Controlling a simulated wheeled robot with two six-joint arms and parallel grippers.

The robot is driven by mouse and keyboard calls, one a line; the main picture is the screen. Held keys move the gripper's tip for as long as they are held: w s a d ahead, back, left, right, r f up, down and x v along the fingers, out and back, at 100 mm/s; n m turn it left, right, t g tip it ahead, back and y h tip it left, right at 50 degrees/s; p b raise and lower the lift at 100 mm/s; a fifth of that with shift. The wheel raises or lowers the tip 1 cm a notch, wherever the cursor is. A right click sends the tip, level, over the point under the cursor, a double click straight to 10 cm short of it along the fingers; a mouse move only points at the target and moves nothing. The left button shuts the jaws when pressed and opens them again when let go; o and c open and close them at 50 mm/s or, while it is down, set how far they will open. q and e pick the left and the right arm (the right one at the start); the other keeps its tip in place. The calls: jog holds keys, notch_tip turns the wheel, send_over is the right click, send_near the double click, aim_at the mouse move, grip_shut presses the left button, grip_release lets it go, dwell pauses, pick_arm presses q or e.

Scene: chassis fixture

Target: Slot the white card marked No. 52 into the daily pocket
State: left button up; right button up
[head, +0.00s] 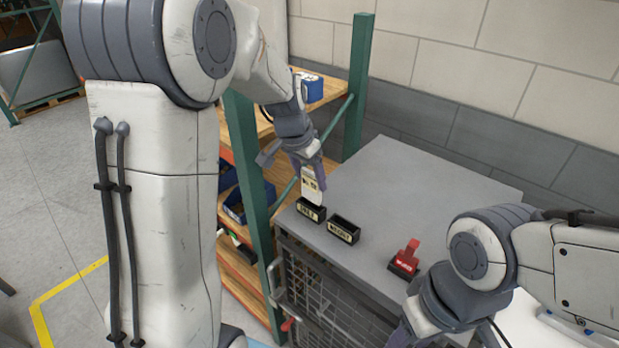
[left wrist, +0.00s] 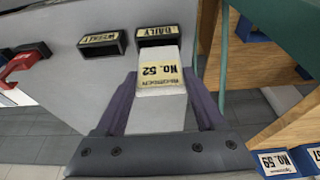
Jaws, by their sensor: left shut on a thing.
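The white card marked No. 52 (head: 312,190) is pinched in my left gripper (head: 309,170), upright over the daily pocket. It also shows in the left wrist view (left wrist: 161,74), between the two purple fingers of my left gripper (left wrist: 162,98). The daily pocket (head: 311,212) is a small black open-topped box on the grey cabinet top, with its label facing front; it also shows in the left wrist view (left wrist: 157,31). The card's lower end meets the pocket's opening; I cannot tell whether it is inside. My right gripper is at the bottom edge, its fingers not clear.
The weekly pocket (head: 343,229) stands just right of the daily one. A green-posted shelf (head: 250,170) with blue bins stands close on the left. The cabinet's back is clear.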

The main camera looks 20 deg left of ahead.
pick_arm(q)
jog(key=shift+f, duration=0.15)
jog(key=shift+f+b, duration=1.2)
jog(key=shift+f, duration=0.1)
jog(key=o, duration=1.3)
